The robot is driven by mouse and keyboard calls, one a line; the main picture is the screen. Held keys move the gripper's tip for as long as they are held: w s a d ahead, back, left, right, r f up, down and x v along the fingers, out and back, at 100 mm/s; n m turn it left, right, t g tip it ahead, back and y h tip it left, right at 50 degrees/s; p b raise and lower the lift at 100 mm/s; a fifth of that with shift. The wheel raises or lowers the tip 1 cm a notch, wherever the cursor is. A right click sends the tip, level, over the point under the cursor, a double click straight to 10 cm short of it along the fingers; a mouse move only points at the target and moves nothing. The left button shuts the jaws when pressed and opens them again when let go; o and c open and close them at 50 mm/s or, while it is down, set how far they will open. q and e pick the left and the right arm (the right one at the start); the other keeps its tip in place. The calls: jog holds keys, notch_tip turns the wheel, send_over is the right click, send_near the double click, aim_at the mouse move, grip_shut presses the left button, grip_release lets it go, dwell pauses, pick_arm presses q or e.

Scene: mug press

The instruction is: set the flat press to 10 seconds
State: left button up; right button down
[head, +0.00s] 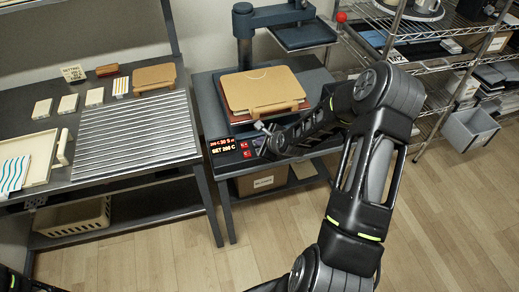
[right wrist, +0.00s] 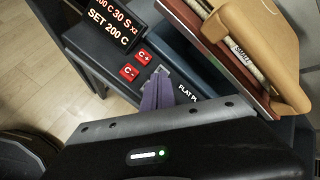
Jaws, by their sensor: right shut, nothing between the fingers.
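The flat press (head: 217,108) stands on a dark table, its upper plate (head: 305,36) swung up and away. Its display (head: 228,147) reads 30 S x2 and SET 200 C; it shows larger in the right wrist view (right wrist: 110,20). Two red buttons sit beside it, C+ (right wrist: 143,56) and C- (right wrist: 129,72). My right gripper (head: 262,127) is shut and empty over the front panel. In the right wrist view its fingertips (right wrist: 161,74) are just right of the red buttons; contact cannot be told. The gripper hides part of the panel and the "FLAT P" label. My left gripper is out of view.
A second table at left holds a ribbed grey mat (head: 140,130), small boxes and a cream tray (head: 35,152). A wire shelf (head: 400,62) stands at right.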

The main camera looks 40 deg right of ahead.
jog(key=shift+r+p, duration=0.95)
jog(key=shift+r, duration=0.95)
dwell(2.0)
